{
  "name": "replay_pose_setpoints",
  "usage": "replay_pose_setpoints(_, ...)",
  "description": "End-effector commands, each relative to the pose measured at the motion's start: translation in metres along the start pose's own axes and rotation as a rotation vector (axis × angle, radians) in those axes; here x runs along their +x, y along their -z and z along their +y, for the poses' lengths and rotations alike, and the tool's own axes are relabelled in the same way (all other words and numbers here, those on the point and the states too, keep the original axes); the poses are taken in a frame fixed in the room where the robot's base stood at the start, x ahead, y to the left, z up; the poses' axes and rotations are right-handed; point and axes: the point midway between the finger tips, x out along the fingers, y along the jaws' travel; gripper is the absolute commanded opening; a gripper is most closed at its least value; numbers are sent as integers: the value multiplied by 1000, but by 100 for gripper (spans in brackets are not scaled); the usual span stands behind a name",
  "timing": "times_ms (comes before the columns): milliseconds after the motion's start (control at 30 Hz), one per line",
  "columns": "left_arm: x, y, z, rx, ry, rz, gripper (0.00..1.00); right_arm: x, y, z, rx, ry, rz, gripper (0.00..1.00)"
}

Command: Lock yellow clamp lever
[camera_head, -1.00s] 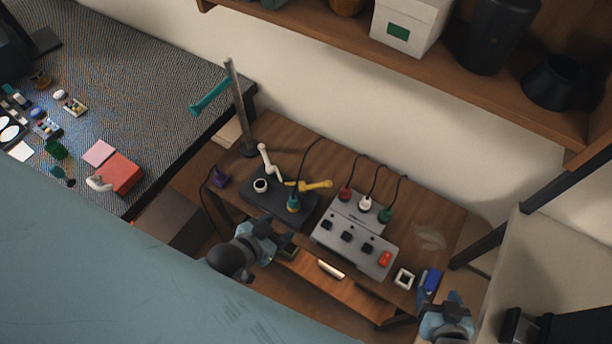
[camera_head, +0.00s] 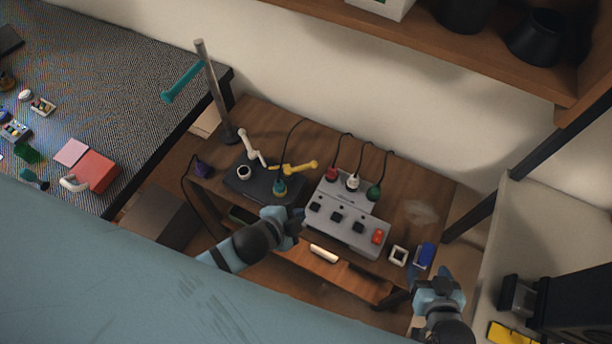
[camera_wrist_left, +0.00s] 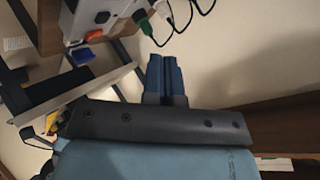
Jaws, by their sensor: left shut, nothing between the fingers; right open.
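In the head view the yellow clamp lever (camera_head: 299,168) lies at the back edge of a dark base plate (camera_head: 250,186) on the wooden desk. A white lever (camera_head: 250,146) stands up from the same plate, beside a white ring (camera_head: 243,173) and a teal knob (camera_head: 280,187). My left gripper (camera_head: 291,217) is in front of the plate's right end, apart from the yellow lever. Its two blue fingers (camera_wrist_left: 165,80) are together and empty in the left wrist view. My right gripper (camera_head: 428,268) is open at the desk's right front, by a blue block (camera_head: 424,254).
A grey control box (camera_head: 345,222) with red, white and green plugs and cables stands right of the plate. A metal post (camera_head: 214,95) with a teal arm rises at the back left. A white square frame (camera_head: 398,255) lies near the right edge.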

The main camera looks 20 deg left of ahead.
Motion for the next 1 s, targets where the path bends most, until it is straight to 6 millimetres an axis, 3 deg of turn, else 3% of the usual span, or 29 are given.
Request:
replay_pose_setpoints(33, 14, -2, 6, 178, 1, -4, 0, 8, -11, 0, 1, 1, 0, 65)
replay_pose_setpoints(200, 37, -9, 17, 800, 24, -60, 0, 20, -24, -1, 6, 4, 7, 65)
replay_pose_setpoints(500, 57, -52, 11, 1750, 119, -258, 0, 38, -50, -3, 13, 10, 0, 65)
replay_pose_setpoints(700, 58, -69, 3, 2061, 158, -365, 0, 44, -56, -3, 16, 11, -4, 65)
replay_pose_setpoints(1000, 56, -73, 0, 2129, 165, -392, 0, 44, -55, -3, 17, 11, -1, 65)
